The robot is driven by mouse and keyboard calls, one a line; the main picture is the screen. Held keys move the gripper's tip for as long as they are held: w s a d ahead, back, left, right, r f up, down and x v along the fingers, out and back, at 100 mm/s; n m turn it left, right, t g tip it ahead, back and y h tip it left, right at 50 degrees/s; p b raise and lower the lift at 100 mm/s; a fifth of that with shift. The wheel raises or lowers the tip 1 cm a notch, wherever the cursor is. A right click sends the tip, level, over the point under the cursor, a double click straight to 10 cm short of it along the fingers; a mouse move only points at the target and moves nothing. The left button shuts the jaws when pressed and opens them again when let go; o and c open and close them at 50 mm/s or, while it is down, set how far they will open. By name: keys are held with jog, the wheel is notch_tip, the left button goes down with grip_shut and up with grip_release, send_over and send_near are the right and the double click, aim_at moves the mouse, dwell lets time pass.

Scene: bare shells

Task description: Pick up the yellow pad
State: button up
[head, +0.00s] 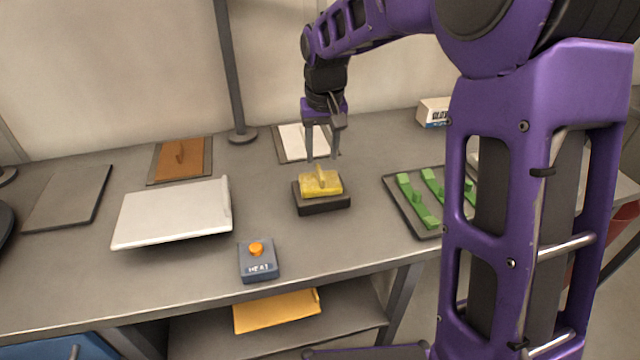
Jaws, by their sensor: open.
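The yellow pad (311,186) sits on a dark block-like base (322,204) near the middle of the grey table. A raised yellow ridge stands up from its top. My gripper (323,160) points down just above the pad, with its two fingers apart and nothing seen between them. The fingertips are close to the top of the ridge; I cannot tell whether they touch or straddle it.
A white tray (172,217) lies left, and a blue-grey box with an orange button (257,262) stands front. A tray of green pieces (410,208) is right. A brown board (180,160) and a white sheet (292,140) lie behind. A dark post (230,70) rises at the back.

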aim_at(320, 171)
jog(key=f, duration=0.5)
jog(key=shift+w+a+b, duration=0.15)
jog(key=shift+w+b, duration=0.1)
jog(key=shift+b, duration=0.05)
jog(key=shift+r, duration=0.1)
grip_shut()
